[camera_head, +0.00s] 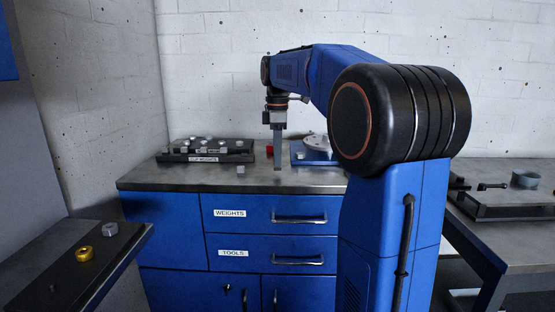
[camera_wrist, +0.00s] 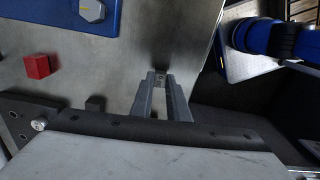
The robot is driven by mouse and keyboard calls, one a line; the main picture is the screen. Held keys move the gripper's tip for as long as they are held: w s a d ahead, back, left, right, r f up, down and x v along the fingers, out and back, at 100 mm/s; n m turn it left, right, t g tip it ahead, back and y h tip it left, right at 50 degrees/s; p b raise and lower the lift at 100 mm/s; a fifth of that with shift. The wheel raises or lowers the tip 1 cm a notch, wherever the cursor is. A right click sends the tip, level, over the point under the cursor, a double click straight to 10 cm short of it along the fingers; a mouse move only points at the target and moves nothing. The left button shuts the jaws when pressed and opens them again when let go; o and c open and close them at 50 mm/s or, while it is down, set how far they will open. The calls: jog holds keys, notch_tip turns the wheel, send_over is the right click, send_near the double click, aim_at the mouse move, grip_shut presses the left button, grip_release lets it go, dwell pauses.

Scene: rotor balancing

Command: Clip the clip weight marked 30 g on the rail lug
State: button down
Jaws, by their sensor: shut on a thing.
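My gripper (camera_wrist: 161,77) points down over the bench top, its fingers closed on a small grey piece (camera_wrist: 160,78) at their tips. The piece looks like a clip weight, but its marking is too small to read. My gripper also shows in the head view (camera_head: 278,166), low over the bench between the weight rack and the blue fixture. The dark rack (camera_head: 178,158) labelled CLIP WEIGHTS holds several grey weights at the left. The blue fixture (camera_head: 299,160) carries a pale disc (camera_head: 318,142), partly hidden by my arm. I cannot make out the rail lug.
A grey block (camera_head: 240,170) stands on the bench in front of the rack. A red block (camera_head: 270,148) stands behind my gripper, and also shows in the wrist view (camera_wrist: 39,66). The front bench top (camera_head: 205,180) is mostly clear. A side table (camera_head: 75,262) holds a brass ring.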

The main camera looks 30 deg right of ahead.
jog(key=shift+r, duration=0.15)
jog(key=shift+r, duration=1.9)
